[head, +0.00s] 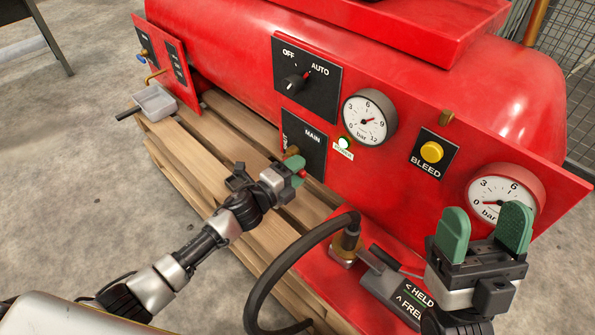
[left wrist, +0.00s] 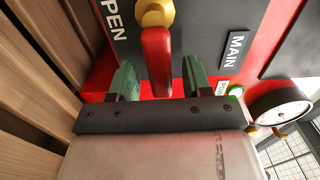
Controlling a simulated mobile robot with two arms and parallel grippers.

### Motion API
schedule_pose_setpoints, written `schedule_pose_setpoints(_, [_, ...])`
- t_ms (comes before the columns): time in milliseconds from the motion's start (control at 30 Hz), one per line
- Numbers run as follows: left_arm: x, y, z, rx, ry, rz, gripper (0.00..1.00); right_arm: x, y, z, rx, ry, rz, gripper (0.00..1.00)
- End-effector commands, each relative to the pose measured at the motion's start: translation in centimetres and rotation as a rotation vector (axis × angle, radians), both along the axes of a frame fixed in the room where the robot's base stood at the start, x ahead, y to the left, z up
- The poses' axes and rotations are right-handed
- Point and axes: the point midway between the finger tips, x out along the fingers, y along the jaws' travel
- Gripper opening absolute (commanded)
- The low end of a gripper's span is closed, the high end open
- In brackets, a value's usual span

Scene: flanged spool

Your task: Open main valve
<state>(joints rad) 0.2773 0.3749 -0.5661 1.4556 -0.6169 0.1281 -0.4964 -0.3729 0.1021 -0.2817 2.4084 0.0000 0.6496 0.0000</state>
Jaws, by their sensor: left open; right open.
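The main valve has a brass hub (head: 292,151) on a black plate marked MAIN (head: 313,136), low on the red panel. In the left wrist view its red handle (left wrist: 157,58) runs from the brass hub (left wrist: 154,14) toward my left gripper (left wrist: 159,82). The green fingers are open on either side of the handle, with a visible gap on each side. In the head view my left gripper (head: 297,168) is at the plate and hides most of the handle. My right gripper (head: 484,232) is open and empty, in front of the panel's right end.
An OFF/AUTO knob (head: 296,82), a gauge (head: 368,118), a lit green lamp (head: 344,143) and a yellow BLEED button (head: 432,152) surround the valve. A black hose (head: 282,265) rises right of my left arm. A HELD/FREE plate (head: 409,298) lies below my right gripper.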

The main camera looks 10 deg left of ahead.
Motion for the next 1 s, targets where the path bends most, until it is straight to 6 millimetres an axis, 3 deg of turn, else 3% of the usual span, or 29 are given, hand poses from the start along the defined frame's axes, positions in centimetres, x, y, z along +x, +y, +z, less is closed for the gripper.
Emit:
schedule_pose_setpoints(367, [0.42, -0.34, 0.03, 0.0, 0.0, -0.001, 0.49, -0.4, -0.07, 0.14, 0.01, -0.032, 0.002, 0.67])
schedule_pose_setpoints(700, [0.39, -0.31, 0.01, 0.0, 0.0, 0.0, 0.0, -0.39, -0.07, 0.15, 0.009, -0.031, 0.002, 0.67])
schedule_pose_setpoints(1000, [0.39, -0.41, 0.09, -0.007, 0.004, 0.0, 0.0, -0.28, -0.05, 0.24, 0.007, -0.023, 0.001, 0.67])
